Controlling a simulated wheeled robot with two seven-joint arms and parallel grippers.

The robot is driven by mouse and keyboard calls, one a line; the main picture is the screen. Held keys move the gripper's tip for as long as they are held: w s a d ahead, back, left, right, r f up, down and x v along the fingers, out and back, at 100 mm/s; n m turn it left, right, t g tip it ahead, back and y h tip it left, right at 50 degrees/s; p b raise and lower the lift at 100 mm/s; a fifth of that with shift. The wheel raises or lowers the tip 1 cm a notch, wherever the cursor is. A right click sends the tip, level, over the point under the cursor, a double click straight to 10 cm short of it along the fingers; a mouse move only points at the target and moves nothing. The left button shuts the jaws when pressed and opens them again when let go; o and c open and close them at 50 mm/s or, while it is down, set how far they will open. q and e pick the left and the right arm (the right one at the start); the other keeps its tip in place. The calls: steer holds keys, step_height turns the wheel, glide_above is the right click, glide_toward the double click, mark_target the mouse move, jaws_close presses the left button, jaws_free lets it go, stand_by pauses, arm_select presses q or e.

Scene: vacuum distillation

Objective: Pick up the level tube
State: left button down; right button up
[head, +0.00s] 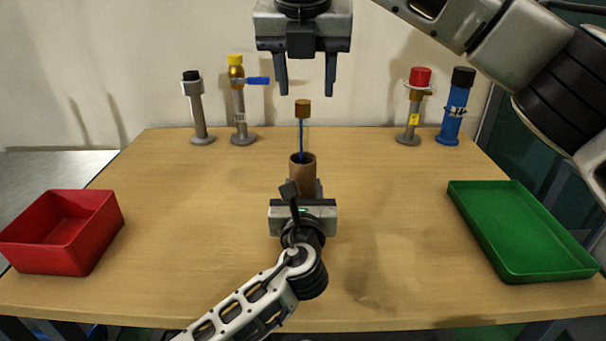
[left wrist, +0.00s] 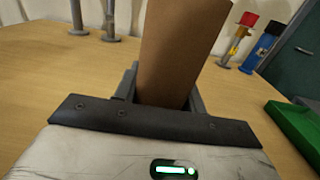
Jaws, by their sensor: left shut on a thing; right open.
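A thin upright piece with a brown cap (head: 303,109) and a narrow blue stem (head: 301,138), which looks like the level tube, stands out of a brown cylinder (head: 303,172). Its lower end is hidden inside the cylinder. My left gripper (head: 304,192) is shut on the brown cylinder, which also fills the middle of the left wrist view (left wrist: 182,50). My right gripper (head: 306,92) is open and empty, pointing down just above the brown cap, with its fingertips to either side of it and apart from it.
A red bin (head: 62,232) stands at the left and a green tray (head: 521,232) at the right. Along the back stand a black-capped grey post (head: 198,112), a yellow-capped post (head: 239,105), a red-capped post (head: 413,107) and a blue post (head: 456,107). The wooden table (head: 190,215) is otherwise clear.

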mark_target(303, 103)
steer(key=x, duration=0.7)
steer(key=shift+w+a+f, duration=0.15)
steer(key=shift+a+f, duration=0.05)
steer(key=shift+a, duration=0.05)
jaws_close()
